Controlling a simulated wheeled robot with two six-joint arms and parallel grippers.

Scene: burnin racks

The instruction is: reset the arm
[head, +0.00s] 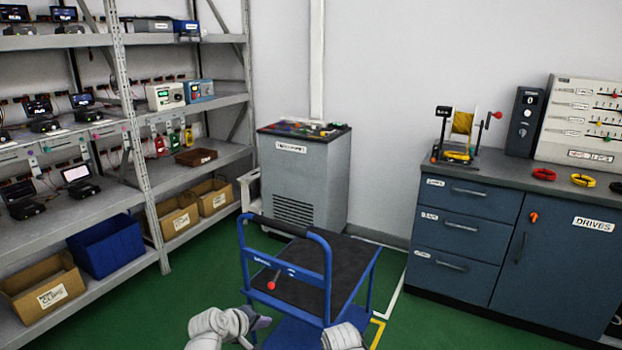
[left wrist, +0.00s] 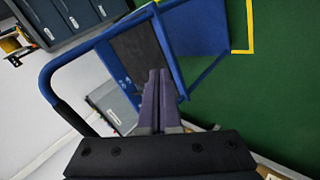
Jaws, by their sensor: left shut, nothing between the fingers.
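My left arm comes in at the bottom of the head view, with its gripper (head: 261,322) low in front of the blue cart (head: 327,275). In the left wrist view the two purple-grey fingers (left wrist: 159,74) are together with nothing between them. The cart's blue frame (left wrist: 62,62) and dark deck show beyond the fingers in that view; I cannot tell the exact gap. Of my right arm only a white link shows at the bottom of the head view; its gripper is out of sight.
Metal shelving (head: 152,180) with devices and bins stands at left. A grey cabinet (head: 303,180) is behind the cart. A blue drawer cabinet (head: 465,238) bearing a yellow wire spool (head: 462,123) stands at right. Green floor (head: 425,330) is clear between cart and drawers.

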